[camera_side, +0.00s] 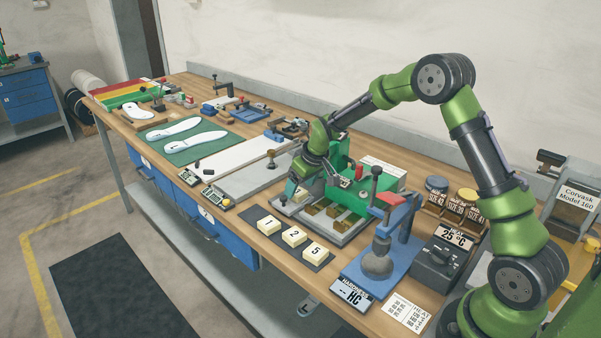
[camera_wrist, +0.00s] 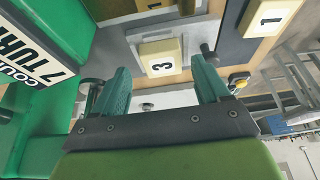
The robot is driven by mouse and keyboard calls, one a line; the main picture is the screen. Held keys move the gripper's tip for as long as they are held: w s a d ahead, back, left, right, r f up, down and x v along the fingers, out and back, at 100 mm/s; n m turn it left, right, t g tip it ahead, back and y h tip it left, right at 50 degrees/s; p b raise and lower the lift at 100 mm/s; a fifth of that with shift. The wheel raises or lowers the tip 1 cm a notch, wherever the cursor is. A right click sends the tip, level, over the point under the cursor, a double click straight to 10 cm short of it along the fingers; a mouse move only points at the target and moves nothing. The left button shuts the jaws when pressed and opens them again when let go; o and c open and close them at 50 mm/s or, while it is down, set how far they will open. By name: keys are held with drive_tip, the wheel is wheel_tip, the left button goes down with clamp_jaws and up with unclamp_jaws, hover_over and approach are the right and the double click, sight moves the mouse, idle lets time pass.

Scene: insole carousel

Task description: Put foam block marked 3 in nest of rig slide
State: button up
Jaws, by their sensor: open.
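The foam block marked 3 (camera_wrist: 161,57) is cream with a pale top, and its black 3 shows in the wrist view. It lies on a grey plate of the rig, beyond the fingertips. My gripper (camera_wrist: 162,78) is open, with its two green fingers apart and nothing between them. In the side view my gripper (camera_side: 296,190) is low at the left end of the green rig (camera_side: 342,170), hiding most of what lies under it. I cannot tell whether the block sits fully in the nest of the slide.
Foam blocks marked 1 (camera_side: 268,225), 2 (camera_side: 294,236) and 5 (camera_side: 315,252) lie on a dark mat in front of the rig. A blue hardness stand (camera_side: 378,262) is to the right. A grey plate (camera_side: 245,180) lies left of my gripper.

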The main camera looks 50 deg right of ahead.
drive_tip(key=v, duration=1.5)
drive_tip(key=shift+s+r, duration=0.2)
drive_tip(key=shift+r, duration=0.1)
drive_tip(key=x, duration=1.7)
drive_tip(key=shift+w+a, duration=0.1)
drive_tip(key=shift+r, duration=0.2)
drive_tip(key=shift+r, duration=0.1)
